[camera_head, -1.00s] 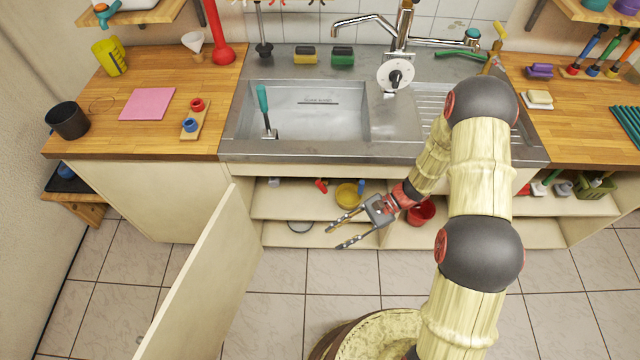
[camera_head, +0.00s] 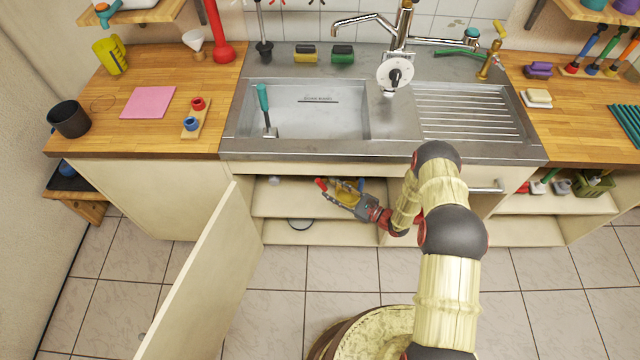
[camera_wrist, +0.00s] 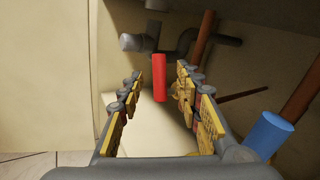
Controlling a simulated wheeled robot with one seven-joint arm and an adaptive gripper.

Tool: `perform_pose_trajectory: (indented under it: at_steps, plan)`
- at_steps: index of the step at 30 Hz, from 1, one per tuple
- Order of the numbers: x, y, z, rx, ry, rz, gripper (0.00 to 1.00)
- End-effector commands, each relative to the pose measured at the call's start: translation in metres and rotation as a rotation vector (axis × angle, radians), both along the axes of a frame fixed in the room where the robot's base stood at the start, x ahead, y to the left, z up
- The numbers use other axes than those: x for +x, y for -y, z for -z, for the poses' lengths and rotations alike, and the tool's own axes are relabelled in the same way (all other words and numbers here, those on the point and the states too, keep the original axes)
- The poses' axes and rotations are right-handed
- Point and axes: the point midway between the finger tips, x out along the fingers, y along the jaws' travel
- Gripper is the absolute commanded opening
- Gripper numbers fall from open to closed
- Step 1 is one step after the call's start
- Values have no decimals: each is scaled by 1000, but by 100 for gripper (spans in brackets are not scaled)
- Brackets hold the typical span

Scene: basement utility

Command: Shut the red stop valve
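The red stop valve's handle (camera_head: 321,184) shows in the opening of the cabinet under the sink. In the wrist view the red handle (camera_wrist: 160,78) stands upright, ahead of and between my fingertips. My gripper (camera_head: 335,190) reaches into the cabinet just right of the handle. In the wrist view my gripper (camera_wrist: 160,92) is open, with a finger on either side and nothing held. I cannot tell whether either finger touches the handle. The valve body behind the handle is mostly hidden.
A blue handle (camera_wrist: 268,133) sits close to the right finger. Grey drain pipe (camera_wrist: 215,40) and brown pipes (camera_wrist: 203,38) run behind. The open cabinet door (camera_head: 200,280) stands to the left. The sink counter (camera_head: 370,148) is above my gripper.

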Motion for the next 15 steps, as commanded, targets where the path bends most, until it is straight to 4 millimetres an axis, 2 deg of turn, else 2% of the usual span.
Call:
perform_pose_trajectory:
  at_steps: [6,15]
  plan:
    - [18,-30,1,-1,0,-4,35]
    - [30,-49,0,0,-1,-3,35]
